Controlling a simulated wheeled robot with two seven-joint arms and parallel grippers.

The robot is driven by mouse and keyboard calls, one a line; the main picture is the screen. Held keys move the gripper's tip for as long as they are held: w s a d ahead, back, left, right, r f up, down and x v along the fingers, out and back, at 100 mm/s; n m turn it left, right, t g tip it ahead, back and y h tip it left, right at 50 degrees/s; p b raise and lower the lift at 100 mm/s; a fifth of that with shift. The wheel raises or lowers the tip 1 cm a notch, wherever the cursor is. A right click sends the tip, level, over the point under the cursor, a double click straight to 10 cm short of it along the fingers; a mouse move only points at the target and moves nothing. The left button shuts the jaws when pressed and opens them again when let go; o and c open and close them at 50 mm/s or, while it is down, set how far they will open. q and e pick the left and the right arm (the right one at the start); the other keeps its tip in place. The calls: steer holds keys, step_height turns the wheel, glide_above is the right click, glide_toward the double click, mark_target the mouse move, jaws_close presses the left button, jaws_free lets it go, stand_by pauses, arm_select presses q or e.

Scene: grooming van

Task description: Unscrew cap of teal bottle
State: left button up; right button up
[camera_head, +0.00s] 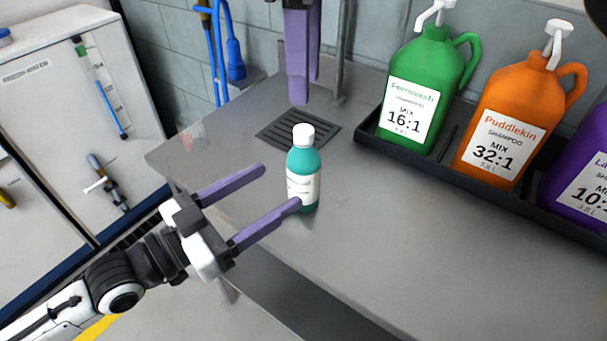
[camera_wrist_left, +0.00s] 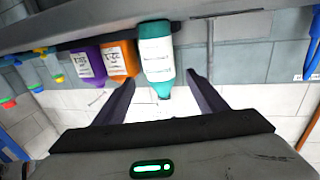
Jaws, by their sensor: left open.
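The teal bottle (camera_head: 302,164) stands upright on the grey counter, with a white label and a white cap (camera_head: 303,132) on top. My left gripper (camera_head: 280,187) is open and low beside the bottle; its near finger overlaps the bottle's lower part in the head view, and its far finger ends left of it. In the left wrist view the picture is upside down, and the bottle (camera_wrist_left: 156,50) shows between and beyond the open fingers (camera_wrist_left: 160,78). My right gripper (camera_head: 304,92) points down above and behind the bottle, apart from the cap; its finger gap is unclear.
A black tray (camera_head: 395,154) at the right holds green (camera_head: 438,65), orange (camera_head: 540,80) and purple (camera_head: 596,150) shampoo jugs with pumps. A dark drain grate (camera_head: 275,128) lies behind the bottle. The counter (camera_head: 420,240) is clear at front right. A white cabinet (camera_head: 50,120) stands left.

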mark_target(292, 176)
arm_select(q)
steer(key=x, duration=0.8)
steer(key=shift+w+d, duration=0.1)
steer(key=shift+d, duration=0.1)
